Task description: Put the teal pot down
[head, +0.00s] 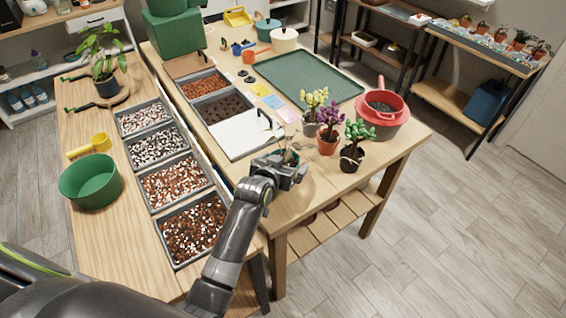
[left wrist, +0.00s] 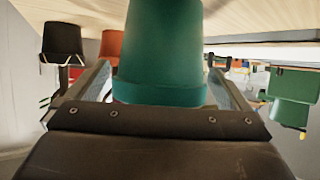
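The teal pot (left wrist: 160,55) fills the middle of the left wrist view, which is upside down, with its rim towards my gripper's palm. In the head view the pot (head: 289,155) is mostly hidden by my left gripper (head: 287,168), with thin plant stems above it. The fingers of my left gripper (left wrist: 160,85) lie along both sides of the pot, shut on it. The pot is upright over the front part of the wooden table (head: 330,190). I cannot tell whether its base touches the tabletop. My right gripper is not in view.
Several flowering plants stand to the right, including a terracotta pot (head: 327,146) and a black pot (head: 351,158). A red pot (head: 383,108) is behind them. A white board (head: 243,136) and a green tray (head: 305,80) lie further back. The table front is bare.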

